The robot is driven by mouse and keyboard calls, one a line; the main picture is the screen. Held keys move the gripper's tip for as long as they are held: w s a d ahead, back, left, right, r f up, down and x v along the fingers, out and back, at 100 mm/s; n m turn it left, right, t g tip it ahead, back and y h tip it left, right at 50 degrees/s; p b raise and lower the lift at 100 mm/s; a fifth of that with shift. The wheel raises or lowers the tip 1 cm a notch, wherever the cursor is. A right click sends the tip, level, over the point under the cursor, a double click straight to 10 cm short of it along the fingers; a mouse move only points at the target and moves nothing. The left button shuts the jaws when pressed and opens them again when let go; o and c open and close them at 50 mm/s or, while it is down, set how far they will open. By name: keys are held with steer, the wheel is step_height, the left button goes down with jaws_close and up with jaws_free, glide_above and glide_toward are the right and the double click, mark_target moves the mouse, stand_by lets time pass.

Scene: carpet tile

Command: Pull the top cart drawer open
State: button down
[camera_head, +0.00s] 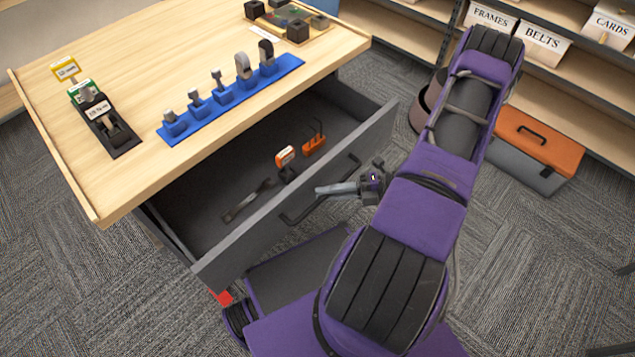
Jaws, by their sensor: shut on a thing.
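The cart's top drawer (215,268) is pulled well out from under the wooden cart top (140,75). Its grey front faces my base, and its inside is open to view. The dark bar handle (292,219) runs along the outside of the drawer front. My gripper (322,190) reaches the drawer front at the handle, with its fingers pointing left. It is shut on the handle; the exact contact is small in this view. A wrench-like grey tool (248,201) and small orange items (313,144) lie inside the drawer.
A blue rack (235,98) with several metal parts and a black holder (107,129) with cards stand on the cart top. An orange-lidded toolbox (540,140) sits on the carpet at right, before shelves with labelled bins (541,40). Carpet at lower right is clear.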

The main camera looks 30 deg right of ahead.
steer(key=shift+s+d, duration=0.25)
steer(key=shift+s, duration=0.45)
steer(key=c, duration=0.8)
jaws_free()
steer(key=shift+c, duration=0.2)
steer(key=b+v, duration=0.1)
steer(key=v, duration=1.6)
steer(key=shift+s+d+b, duration=0.15)
steer(key=shift+d+b, duration=0.05)
steer(key=shift+b, duration=0.15)
steer(key=shift+r, duration=0.1)
